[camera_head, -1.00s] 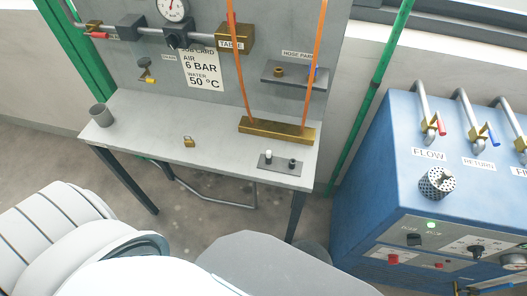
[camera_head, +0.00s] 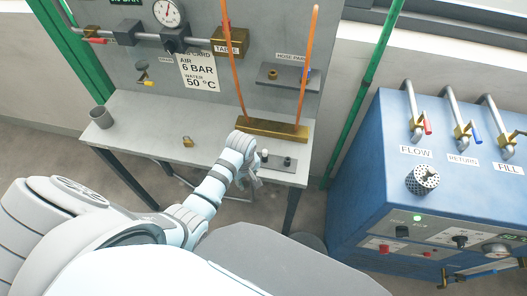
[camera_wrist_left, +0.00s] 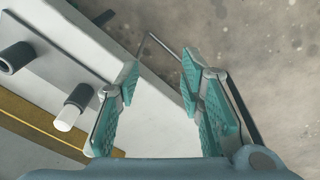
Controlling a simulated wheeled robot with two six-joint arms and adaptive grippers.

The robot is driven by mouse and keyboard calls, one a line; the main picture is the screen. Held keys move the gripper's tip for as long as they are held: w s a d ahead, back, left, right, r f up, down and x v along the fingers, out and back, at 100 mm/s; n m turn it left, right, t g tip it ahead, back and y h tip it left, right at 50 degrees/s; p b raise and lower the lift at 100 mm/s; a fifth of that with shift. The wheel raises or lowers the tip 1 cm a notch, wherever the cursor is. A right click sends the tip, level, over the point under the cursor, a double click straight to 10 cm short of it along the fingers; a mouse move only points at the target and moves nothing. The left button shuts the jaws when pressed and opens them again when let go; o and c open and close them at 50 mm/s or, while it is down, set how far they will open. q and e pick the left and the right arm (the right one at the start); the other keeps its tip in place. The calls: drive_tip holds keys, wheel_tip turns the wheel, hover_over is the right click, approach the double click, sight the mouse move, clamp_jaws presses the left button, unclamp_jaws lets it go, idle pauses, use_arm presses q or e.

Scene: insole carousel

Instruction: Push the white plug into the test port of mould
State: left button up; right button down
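The white plug (camera_head: 264,153), a short peg with a white end, stands on a small grey plate (camera_head: 274,165) near the bench's front right corner. In the left wrist view the white plug (camera_wrist_left: 66,118) lies left of the fingers, apart from them. A long brass block (camera_head: 285,129) with two orange hoses, possibly the mould, lies just behind; its edge shows in the wrist view (camera_wrist_left: 42,126). I cannot make out a test port. My left gripper (camera_head: 254,182) hangs at the bench's front edge; in the wrist view the gripper (camera_wrist_left: 158,72) is open and empty. My right gripper is out of view.
A black peg (camera_head: 287,161) stands beside the white plug. A grey cup (camera_head: 101,117) and a small brass padlock (camera_head: 188,141) are on the bench (camera_head: 150,125). A blue machine (camera_head: 365,170) stands at the right. The bench's left middle is clear.

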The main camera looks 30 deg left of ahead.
sight(265, 151)
use_arm(q)
drive_tip(key=w+r+n, duration=0.3)
drive_tip(key=w+d+r+n, duration=0.1)
drive_tip(key=w+r+n, duration=0.1)
drive_tip(key=w+r, duration=0.2)
drive_tip(key=w+r+n+g, duration=0.1)
drive_tip(key=w+r+n, duration=0.2)
drive_tip(key=r, duration=0.1)
drive_tip(key=shift+w+d+n+h, duration=0.15)
drive_tip(key=shift+w+n+h, duration=0.15)
drive_tip(key=shift+w+r+n, duration=0.1)
drive_tip(key=shift+r+n, duration=0.2)
drive_tip(key=shift+r, duration=0.1)
drive_tip(key=shift+f, duration=0.15)
drive_tip(key=shift+f, duration=0.55)
wheel_tip(265, 151, down, 8)
drive_tip(key=b, duration=0.5)
drive_tip(key=shift+r+p, duration=0.15)
drive_tip(key=shift+p, duration=0.25)
